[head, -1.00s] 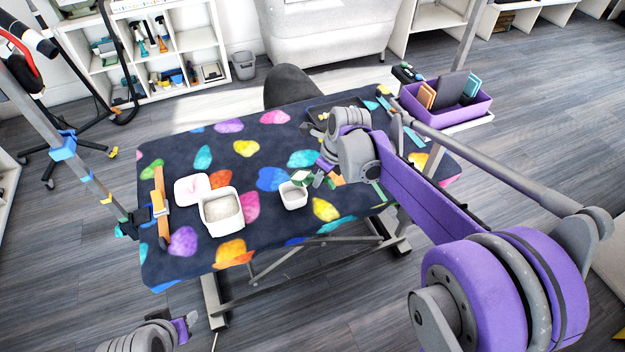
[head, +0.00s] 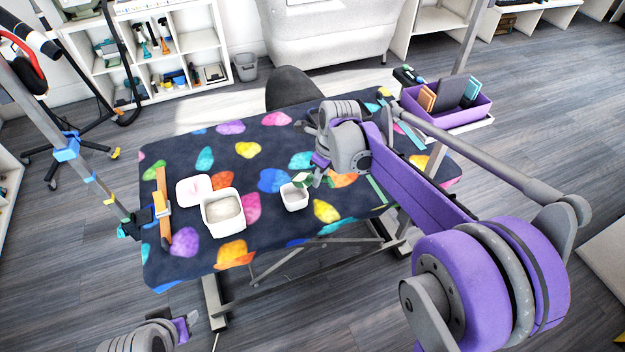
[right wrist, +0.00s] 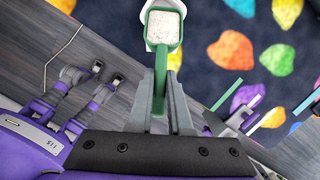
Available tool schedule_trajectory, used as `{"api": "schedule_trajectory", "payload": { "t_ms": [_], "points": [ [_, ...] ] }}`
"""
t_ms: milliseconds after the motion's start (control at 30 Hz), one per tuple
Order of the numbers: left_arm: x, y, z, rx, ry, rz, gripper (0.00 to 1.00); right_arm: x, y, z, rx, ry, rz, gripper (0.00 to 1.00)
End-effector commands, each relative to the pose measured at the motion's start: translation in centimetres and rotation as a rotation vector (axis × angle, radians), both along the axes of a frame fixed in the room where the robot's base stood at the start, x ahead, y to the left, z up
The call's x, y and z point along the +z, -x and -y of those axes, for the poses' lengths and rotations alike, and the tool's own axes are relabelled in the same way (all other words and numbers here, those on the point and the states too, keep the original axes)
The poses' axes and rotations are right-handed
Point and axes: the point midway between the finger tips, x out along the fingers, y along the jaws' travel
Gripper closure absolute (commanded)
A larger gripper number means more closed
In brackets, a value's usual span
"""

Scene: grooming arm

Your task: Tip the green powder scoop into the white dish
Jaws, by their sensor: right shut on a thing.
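My right gripper (right wrist: 160,85) is shut on the handle of the green scoop (right wrist: 174,44). In the right wrist view the scoop's bowl is full of pale powder (right wrist: 166,24) and looks roughly level. The small white dish (head: 294,198) stands on the patterned table; part of its rim shows behind the bowl in the right wrist view (right wrist: 146,14). In the head view the scoop (head: 303,181) is over the dish's back right edge; the exact gap is unclear. My left gripper (head: 186,326) is low at the lower left, away from the table; its fingers are too small to read.
A purple bin (head: 470,115) stands beyond the right end. Table front is mostly clear.

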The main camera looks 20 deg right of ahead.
Motion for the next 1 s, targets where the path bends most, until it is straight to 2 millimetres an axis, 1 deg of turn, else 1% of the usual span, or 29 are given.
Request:
{"api": "schedule_trajectory", "payload": {
  "t_ms": [33, 133, 1000],
  "points": [
    [0.39, -0.14, 0.0, 0.0, 0.0, 0.002, 0.5, 0.47, -0.38, -0.25, 0.004, 0.012, -0.02, 1.0],
    [0.6, -0.2, 0.0, 0.0, 0.0, 0.004, 0.5, 0.72, -0.56, -0.32, 0.002, 0.033, -0.052, 1.0],
    [0.64, -0.21, 0.0, 0.0, 0.0, 0.004, 0.5, 0.77, -0.66, -0.43, 0.001, 0.044, -0.072, 1.0]
  ]
}}
